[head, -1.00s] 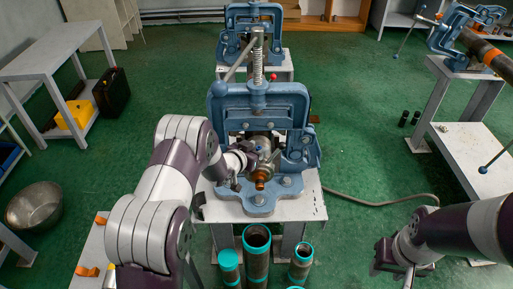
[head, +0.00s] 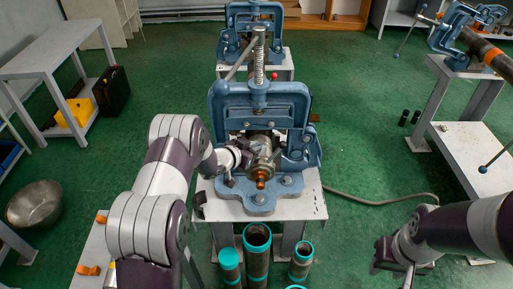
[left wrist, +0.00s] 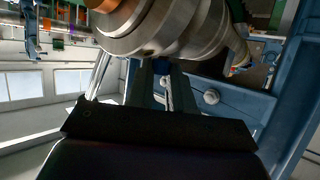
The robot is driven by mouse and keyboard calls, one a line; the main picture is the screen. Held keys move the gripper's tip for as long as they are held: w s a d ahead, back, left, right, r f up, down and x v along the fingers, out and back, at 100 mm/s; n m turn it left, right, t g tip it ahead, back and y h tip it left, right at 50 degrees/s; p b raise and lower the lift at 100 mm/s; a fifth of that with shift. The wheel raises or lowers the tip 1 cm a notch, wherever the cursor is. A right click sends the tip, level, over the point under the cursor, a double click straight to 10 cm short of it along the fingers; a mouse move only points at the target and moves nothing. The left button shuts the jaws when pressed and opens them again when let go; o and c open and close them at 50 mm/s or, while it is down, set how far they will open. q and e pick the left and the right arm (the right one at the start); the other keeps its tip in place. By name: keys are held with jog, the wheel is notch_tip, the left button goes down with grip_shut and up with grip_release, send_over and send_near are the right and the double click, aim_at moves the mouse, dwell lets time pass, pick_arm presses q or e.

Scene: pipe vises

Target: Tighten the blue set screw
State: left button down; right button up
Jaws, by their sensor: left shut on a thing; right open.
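A silver cylindrical fitting (head: 262,150) with an orange-brown end (head: 261,181) sits in the blue pipe vise (head: 218,112) in the middle. The fitting also fills the top of the left wrist view (left wrist: 165,25). My left gripper (head: 247,158) is at the fitting's left side. In the left wrist view its two fingers (left wrist: 161,75) are shut on the small blue set screw (left wrist: 161,66), right against the fitting. The fingers hide most of the screw, and it cannot be made out in the head view. My right gripper (head: 402,270) is open and empty at the lower right, away from the vise.
The vise stands on a grey bench (head: 311,207). Several teal-ended pipes (head: 257,238) stand upright in front of it. Another blue vise (head: 235,20) is behind, and one more (head: 456,35) at the upper right.

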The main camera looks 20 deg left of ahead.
pick_arm(q)
jog(key=m+h, duration=0.1)
jog(key=m+g+h, duration=0.1)
jog(key=shift+w+a+m+g+h, duration=0.15)
jog(key=shift+a+m+g+h, duration=0.15)
jog(key=shift+h, duration=0.1)
jog(key=shift+w+f+m+g+h+b, duration=0.15)
jog(key=shift+m+g+h+b, duration=0.2)
jog(key=shift+m+g+h, duration=0.45)
jog(key=m+g+h+b, duration=0.1)
jog(key=b, duration=0.1)
jog(key=m+g+b, duration=0.2)
jog(key=m+g+h+b, duration=0.1)
jog(key=b, duration=0.1)
jog(key=shift+w+a+f+m+g+h+b, duration=0.2)
jog(key=shift+w+m+g+h+b, duration=0.1)
jog(key=shift+m+b, duration=0.1)
jog(key=shift+w+r+m+g+b, duration=0.1)
jog(key=shift+r+m+g+b, duration=0.25)
jog(key=shift+m+g+b, duration=0.65)
jog(key=shift+r, duration=0.15)
jog(key=c, duration=1)
grip_release()
